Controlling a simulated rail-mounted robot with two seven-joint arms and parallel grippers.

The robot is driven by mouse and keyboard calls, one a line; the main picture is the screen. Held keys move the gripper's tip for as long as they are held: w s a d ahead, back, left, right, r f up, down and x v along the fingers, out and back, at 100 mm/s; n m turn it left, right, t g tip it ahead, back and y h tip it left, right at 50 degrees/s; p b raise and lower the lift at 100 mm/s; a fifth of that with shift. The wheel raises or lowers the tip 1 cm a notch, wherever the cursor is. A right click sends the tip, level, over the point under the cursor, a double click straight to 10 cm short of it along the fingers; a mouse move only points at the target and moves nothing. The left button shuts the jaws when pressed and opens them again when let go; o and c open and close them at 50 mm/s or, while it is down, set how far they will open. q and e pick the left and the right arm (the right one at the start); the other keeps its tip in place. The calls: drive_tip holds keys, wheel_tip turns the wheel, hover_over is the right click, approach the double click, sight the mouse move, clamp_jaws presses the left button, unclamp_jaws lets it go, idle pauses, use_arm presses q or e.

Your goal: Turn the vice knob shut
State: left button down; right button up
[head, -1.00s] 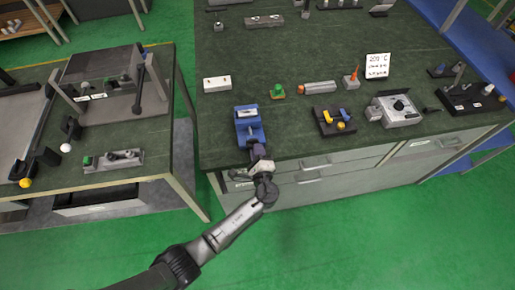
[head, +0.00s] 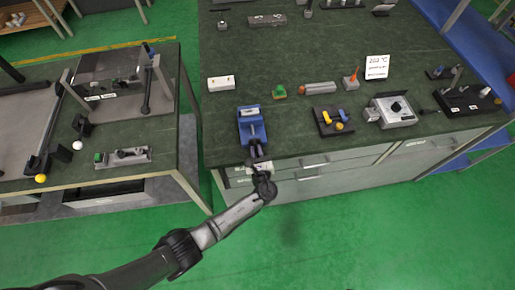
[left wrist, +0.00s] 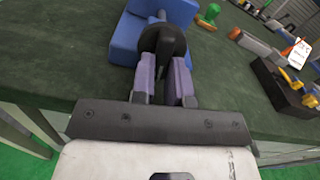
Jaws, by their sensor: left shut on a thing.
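The blue vice (head: 251,124) stands near the front edge of the dark green bench top, and its blue body (left wrist: 135,38) is at the top of the left wrist view. Its dark round knob (left wrist: 164,42) points toward me on the vice's front side. My left gripper (head: 256,150) reaches in from the front edge of the bench. In the left wrist view its two purple fingers (left wrist: 163,88) lie either side of the knob, shut on it. The fingers cover part of the knob's shaft. My right gripper is not in view.
A white block (head: 221,83) and a green piece (head: 279,91) lie behind. A sign (head: 377,67) stands farther back.

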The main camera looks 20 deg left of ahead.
use_arm(q)
drive_tip(key=shift+a+m+p, duration=0.1)
drive_tip(key=shift+m+p, duration=0.3)
drive_tip(key=shift+m, duration=0.6)
drive_tip(key=shift+s, duration=0.1)
drive_tip(key=c, duration=1.1)
unclamp_jaws()
drive_tip(key=shift+s+d, duration=0.3)
drive_tip(key=shift+s, duration=0.2)
drive_tip(key=shift+p+v, duration=0.35)
drive_tip(key=shift+v, duration=5.95)
